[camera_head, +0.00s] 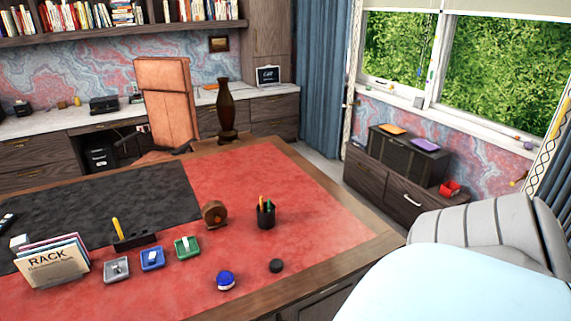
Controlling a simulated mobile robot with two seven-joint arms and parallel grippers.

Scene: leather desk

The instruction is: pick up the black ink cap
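A small round black cap (276,266) lies on the red leather top of the desk (310,205), near its front right part. It looks like the black ink cap. Neither of my grippers shows in the head view.
Behind the cap stand a black pen cup (265,212) and a brown round holder (214,214). Several small trays, a paper rack (52,262) and a dark vase (227,112) are also on the desk. A large pale form (455,285) fills the lower right. Bare leather surrounds the cap.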

